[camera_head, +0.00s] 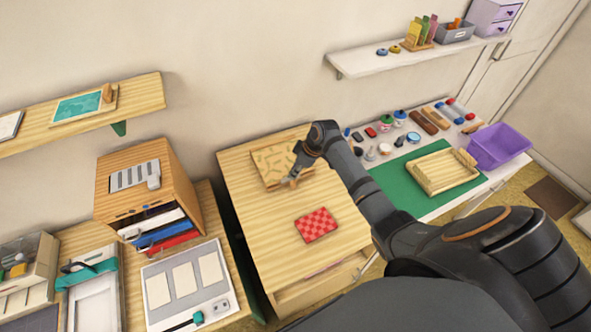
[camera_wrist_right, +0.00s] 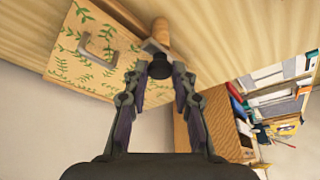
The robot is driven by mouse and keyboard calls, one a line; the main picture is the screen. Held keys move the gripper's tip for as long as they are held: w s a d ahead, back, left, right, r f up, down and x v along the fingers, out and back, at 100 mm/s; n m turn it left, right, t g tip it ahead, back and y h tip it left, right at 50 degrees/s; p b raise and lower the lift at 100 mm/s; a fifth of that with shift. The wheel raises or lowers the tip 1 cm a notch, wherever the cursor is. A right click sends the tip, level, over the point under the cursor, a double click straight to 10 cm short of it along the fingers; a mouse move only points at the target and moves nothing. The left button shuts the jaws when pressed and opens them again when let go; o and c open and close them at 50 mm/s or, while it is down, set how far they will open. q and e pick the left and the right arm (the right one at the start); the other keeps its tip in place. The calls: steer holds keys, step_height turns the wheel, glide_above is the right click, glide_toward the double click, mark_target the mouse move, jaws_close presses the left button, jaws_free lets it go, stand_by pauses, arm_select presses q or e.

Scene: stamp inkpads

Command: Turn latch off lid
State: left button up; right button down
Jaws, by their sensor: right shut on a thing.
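A wooden box (camera_head: 272,160) with a leaf-patterned lid sits at the back of the wooden table. The lid (camera_wrist_right: 84,62) shows green vines and a grey metal handle (camera_wrist_right: 100,45) in the right wrist view. My right gripper (camera_head: 291,182) is at the box's front edge. In the right wrist view my right gripper (camera_wrist_right: 160,82) has its fingers closed in on a dark round knob (camera_wrist_right: 159,67), which looks like the end of the latch. A wooden cylinder (camera_wrist_right: 161,30) stands just beyond it, at the lid's edge. My left gripper is not in view.
A red checkered pad (camera_head: 316,225) lies in front of the box. To the right are a green mat (camera_head: 395,175) with a wooden tray (camera_head: 442,190) and a purple bin (camera_head: 499,147). A wooden cabinet (camera_head: 180,176) stands left of the table. The table's front left is clear.

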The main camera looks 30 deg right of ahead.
stand_by(0.3)
steer(key=c, duration=1.1)
jaws_free()
steer(key=v, duration=1.2)
steer(key=shift+a+r, duration=0.1)
